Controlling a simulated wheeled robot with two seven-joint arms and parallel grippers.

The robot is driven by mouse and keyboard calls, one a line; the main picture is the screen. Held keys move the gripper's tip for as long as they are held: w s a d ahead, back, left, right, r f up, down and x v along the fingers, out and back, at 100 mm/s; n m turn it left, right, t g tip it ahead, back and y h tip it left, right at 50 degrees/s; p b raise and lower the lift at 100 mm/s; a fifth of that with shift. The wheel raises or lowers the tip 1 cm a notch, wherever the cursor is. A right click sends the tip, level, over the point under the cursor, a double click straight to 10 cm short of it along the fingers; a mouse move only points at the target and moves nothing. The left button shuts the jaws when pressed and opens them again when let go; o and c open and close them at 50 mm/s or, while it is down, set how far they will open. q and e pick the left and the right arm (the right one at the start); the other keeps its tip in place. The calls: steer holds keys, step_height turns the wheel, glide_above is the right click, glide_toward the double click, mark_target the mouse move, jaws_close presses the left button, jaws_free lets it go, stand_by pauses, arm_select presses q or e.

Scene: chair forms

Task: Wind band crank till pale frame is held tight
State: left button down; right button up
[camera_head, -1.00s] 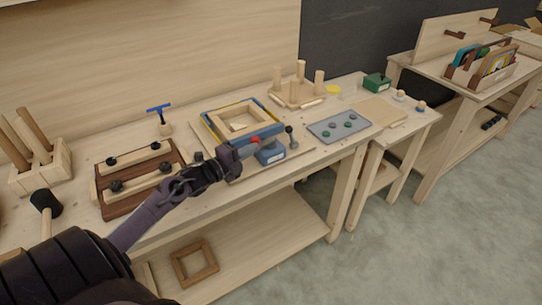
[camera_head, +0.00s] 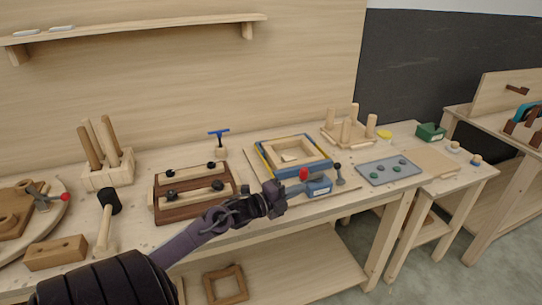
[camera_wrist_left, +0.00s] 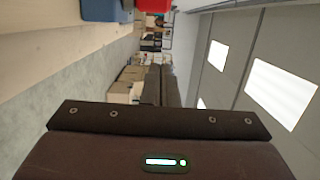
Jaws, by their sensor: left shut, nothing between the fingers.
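The pale frame (camera_head: 272,151) lies on the bench, with a blue and yellow band around it. A blue block (camera_head: 319,186) sits at the band's front right corner. A red knob (camera_head: 303,174) stands beside it, and a dark-knobbed lever (camera_head: 338,174) is just to its right. I cannot tell which of these is the crank. My left gripper (camera_head: 281,197) is shut and empty, in front and to the left of the blue block, apart from it. The left wrist view shows the shut fingers (camera_wrist_left: 162,85), with blue and red parts at its top edge. My right gripper is not in view.
A brown clamp board (camera_head: 190,212) lies left of the band, with a mallet (camera_head: 107,215) and a peg block (camera_head: 108,172) farther left. A grey tray (camera_head: 388,171) lies to the right. A brown frame (camera_head: 225,284) rests on the lower shelf.

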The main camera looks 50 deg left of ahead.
arm_select(q)
steer(key=s+a+b, duration=0.1)
steer(key=s+a, duration=0.2)
steer(key=s, duration=0.4)
steer(key=shift+a+f, duration=0.4)
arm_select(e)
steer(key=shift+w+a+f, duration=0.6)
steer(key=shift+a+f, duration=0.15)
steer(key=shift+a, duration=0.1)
arm_select(q)
steer(key=shift+s, duration=0.1)
